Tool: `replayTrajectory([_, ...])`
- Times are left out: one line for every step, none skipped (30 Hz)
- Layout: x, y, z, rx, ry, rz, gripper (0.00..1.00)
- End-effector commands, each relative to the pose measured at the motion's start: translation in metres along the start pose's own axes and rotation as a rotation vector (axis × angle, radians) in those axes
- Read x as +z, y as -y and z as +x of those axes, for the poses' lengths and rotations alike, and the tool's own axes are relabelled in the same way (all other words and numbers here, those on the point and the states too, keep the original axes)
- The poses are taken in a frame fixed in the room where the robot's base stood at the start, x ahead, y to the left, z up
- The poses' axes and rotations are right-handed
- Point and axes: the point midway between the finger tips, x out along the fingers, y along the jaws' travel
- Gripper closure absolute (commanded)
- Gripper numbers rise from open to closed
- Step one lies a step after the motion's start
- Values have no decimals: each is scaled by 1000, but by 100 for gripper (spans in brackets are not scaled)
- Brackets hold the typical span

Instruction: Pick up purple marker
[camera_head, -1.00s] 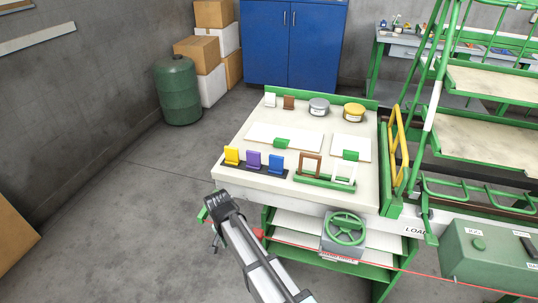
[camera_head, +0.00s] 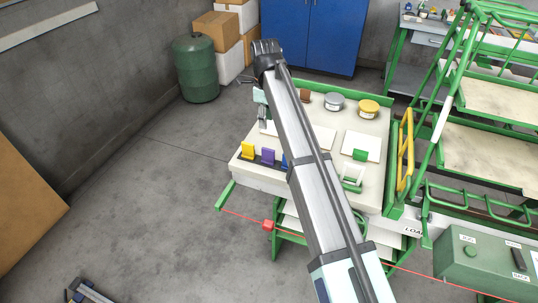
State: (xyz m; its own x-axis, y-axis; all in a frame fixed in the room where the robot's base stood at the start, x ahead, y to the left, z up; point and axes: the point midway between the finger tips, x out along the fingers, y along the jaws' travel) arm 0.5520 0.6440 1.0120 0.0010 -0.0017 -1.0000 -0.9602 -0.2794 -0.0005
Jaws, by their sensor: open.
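The purple marker (camera_head: 268,156) is a small upright tab on a dark strip at the table's front left edge. The yellow marker (camera_head: 248,150) stands just left of it. The blue marker (camera_head: 285,161) stands to its right, mostly hidden by my arm. My arm reaches up across the table and bends down at its far end. My gripper (camera_head: 263,117) shows small and dark beyond the purple marker, over the table's left side. It is open and apart from the marker. Its fingertips are too small to make out clearly.
The pale table (camera_head: 375,190) also holds a grey tin (camera_head: 334,102), a yellow tin (camera_head: 368,109) and a board with a green clip (camera_head: 360,154). A yellow rail (camera_head: 405,150) and green rack stand on the right.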

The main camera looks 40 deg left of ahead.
Motion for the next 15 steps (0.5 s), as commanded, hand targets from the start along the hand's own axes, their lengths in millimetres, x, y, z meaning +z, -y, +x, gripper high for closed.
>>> replayTrajectory([-1,-2,10,2,-1,-1,58])
replayTrajectory([-1,-2,15,3,-2,-1,58])
replayTrajectory([-1,-2,23,3,-1,-2,58])
replayTrajectory([-1,-2,29,3,-1,-2,58])
replayTrajectory([-2,-2,36,3,-1,-2,58])
replayTrajectory([-1,-2,43,3,-1,-3,58])
replayTrajectory([-1,-2,49,3,0,-3,58])
replayTrajectory([-1,-2,55,3,-1,-3,58])
replayTrajectory([-1,-2,63,3,-1,-3,58])
replayTrajectory([-1,-2,68,3,0,-3,58])
replayTrajectory([-1,-2,74,3,0,-4,58])
replayTrajectory([-1,-2,81,3,0,-4,58])
replayTrajectory([-1,-2,85,2,0,-4,58])
replayTrajectory([-1,-1,89,2,1,-4,58])
replayTrajectory([-1,-1,94,2,1,-4,58])
